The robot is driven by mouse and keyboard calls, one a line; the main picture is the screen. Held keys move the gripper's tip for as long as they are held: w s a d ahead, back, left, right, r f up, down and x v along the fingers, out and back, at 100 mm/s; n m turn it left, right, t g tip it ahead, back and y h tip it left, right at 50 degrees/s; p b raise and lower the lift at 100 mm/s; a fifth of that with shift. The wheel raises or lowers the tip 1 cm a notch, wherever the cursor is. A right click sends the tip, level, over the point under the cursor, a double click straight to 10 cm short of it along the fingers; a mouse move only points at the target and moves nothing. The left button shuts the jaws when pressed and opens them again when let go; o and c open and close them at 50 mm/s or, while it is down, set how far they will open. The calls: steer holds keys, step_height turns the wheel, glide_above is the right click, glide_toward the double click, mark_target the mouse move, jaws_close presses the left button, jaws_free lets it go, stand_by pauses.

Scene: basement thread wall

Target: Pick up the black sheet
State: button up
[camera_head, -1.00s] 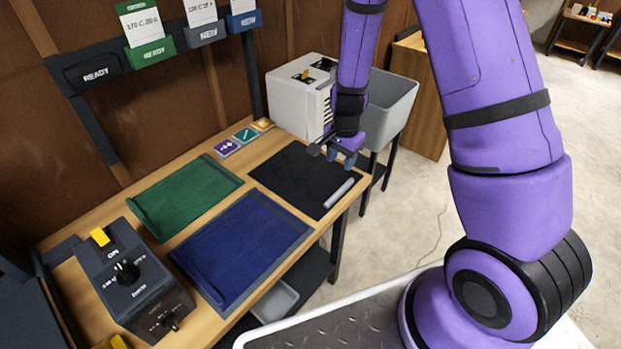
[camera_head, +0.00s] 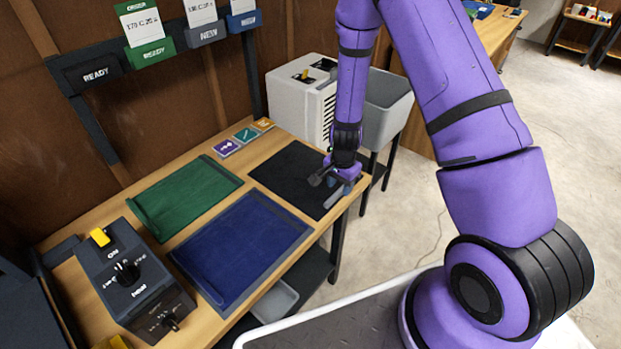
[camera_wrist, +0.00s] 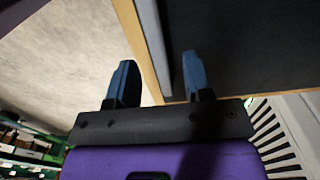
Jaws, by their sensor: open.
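The black sheet (camera_head: 290,178) lies flat on the right end of the wooden table, with a grey bar along its front right edge. In the wrist view the black sheet (camera_wrist: 250,45) fills the upper right, with the grey bar (camera_wrist: 153,40) along its side. My gripper (camera_head: 334,182) is over the sheet's right corner, near the bar's end. In the wrist view my gripper (camera_wrist: 158,75) is open, its two blue fingers apart, one on either side of the bar and table edge.
A green sheet (camera_head: 185,195) and a blue sheet (camera_head: 242,245) lie on the same table. A black control box (camera_head: 130,285) stands at the near left. A white machine (camera_head: 300,95) and a grey bin (camera_head: 388,105) stand beyond the table. Floor is clear to the right.

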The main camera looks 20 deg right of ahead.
steer(key=shift+f, duration=0.95)
jaws_close()
steer(key=shift+r, duration=0.15)
